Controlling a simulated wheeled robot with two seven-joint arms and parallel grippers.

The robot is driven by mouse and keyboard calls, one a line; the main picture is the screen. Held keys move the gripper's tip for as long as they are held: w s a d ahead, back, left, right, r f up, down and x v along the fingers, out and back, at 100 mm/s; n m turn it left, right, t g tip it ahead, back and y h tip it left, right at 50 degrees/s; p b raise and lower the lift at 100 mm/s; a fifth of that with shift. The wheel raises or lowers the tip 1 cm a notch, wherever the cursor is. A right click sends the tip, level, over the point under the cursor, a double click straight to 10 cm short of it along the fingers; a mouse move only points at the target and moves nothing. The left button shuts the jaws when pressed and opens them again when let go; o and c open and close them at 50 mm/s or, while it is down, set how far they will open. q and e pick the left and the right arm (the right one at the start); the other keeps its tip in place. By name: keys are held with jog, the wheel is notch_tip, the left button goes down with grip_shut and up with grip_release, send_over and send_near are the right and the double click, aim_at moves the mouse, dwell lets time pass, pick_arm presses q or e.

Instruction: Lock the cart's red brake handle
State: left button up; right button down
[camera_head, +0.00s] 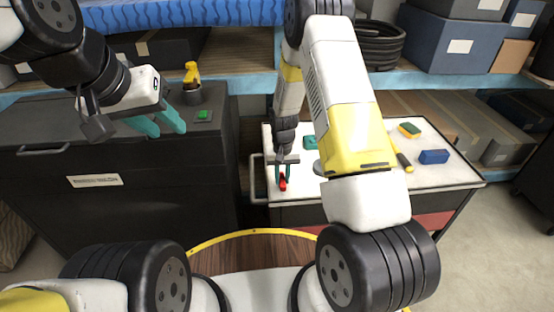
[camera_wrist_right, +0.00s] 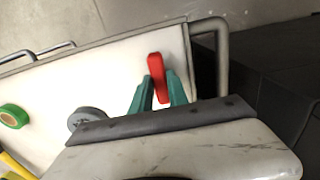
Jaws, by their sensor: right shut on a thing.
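The cart (camera_head: 440,178) has a white top and stands at the right in the head view. Its red brake handle (camera_head: 283,184) is at the left front part of the top. In the right wrist view the red handle (camera_wrist_right: 157,76) stands between teal fingertips. My right gripper (camera_head: 283,172) is shut on the handle; it also shows in the right wrist view (camera_wrist_right: 160,88). The handle's base is hidden by the fingers. My left gripper (camera_head: 170,121) is in the air at the upper left, with its teal fingers apart and nothing between them.
On the cart top are a green tape roll (camera_wrist_right: 14,116), a grey disc (camera_wrist_right: 87,119), a blue block (camera_head: 433,156), a sponge (camera_head: 410,130) and a yellow-handled tool (camera_head: 403,162). A dark cabinet (camera_head: 110,205) stands left. Shelves (camera_head: 255,82) with boxes are behind. A round wooden top (camera_head: 250,250) is in front.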

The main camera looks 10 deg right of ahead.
aim_at(282, 178)
jog(key=shift+w, duration=0.1)
jog(key=c, duration=1.3)
grip_release()
notch_tip(282, 178, up, 8)
jog(key=shift+f, duration=0.1)
